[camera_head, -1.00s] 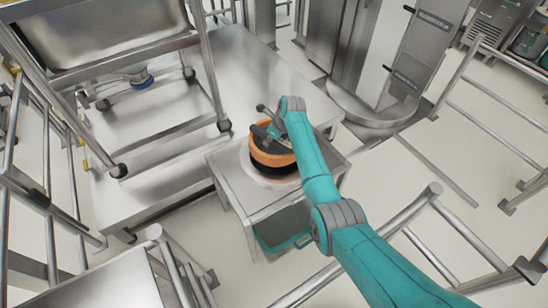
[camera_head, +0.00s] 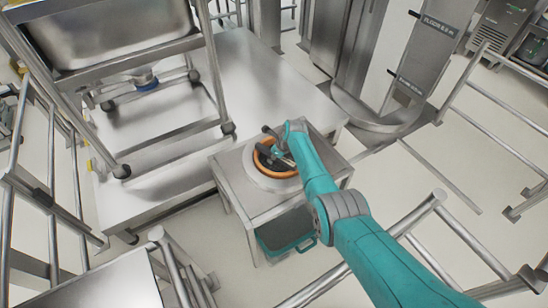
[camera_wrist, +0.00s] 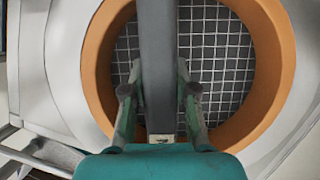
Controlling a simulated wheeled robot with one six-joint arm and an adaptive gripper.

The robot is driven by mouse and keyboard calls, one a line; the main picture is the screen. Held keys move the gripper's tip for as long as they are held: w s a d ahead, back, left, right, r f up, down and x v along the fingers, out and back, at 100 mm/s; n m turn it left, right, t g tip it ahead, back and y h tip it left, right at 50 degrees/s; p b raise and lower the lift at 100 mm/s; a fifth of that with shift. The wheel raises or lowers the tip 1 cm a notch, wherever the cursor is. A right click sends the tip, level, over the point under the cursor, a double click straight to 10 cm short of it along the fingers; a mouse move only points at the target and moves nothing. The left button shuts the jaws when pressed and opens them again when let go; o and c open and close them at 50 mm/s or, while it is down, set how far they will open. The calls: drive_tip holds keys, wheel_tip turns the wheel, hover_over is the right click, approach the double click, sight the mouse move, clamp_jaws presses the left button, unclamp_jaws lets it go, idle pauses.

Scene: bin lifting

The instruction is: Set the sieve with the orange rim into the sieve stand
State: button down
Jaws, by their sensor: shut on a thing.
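The sieve with the orange rim (camera_head: 281,175) sits low inside the pale round sieve stand (camera_head: 250,172). Only its rim shows above the stand in the head view. In the wrist view the orange rim (camera_wrist: 97,70) surrounds a wire mesh, and the stand's grey ring (camera_wrist: 62,60) runs around it. A dark grey bar, apparently the sieve's handle (camera_wrist: 157,45), crosses over the mesh. My gripper (camera_wrist: 159,95) is shut on this bar, above the mesh. In the head view my gripper (camera_head: 281,157) is over the sieve. The sieve's underside is hidden.
The stand is on a small steel table (camera_head: 228,180) with a teal bin (camera_head: 285,238) below. A large steel platform (camera_head: 265,75) adjoins it at the back and carries a wheeled rack (camera_head: 210,75). Metal railings (camera_head: 415,222) stand at the right.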

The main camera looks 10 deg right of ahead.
drive_tip(key=c, duration=0.9)
unclamp_jaws()
drive_tip(key=shift+v, duration=6.05)
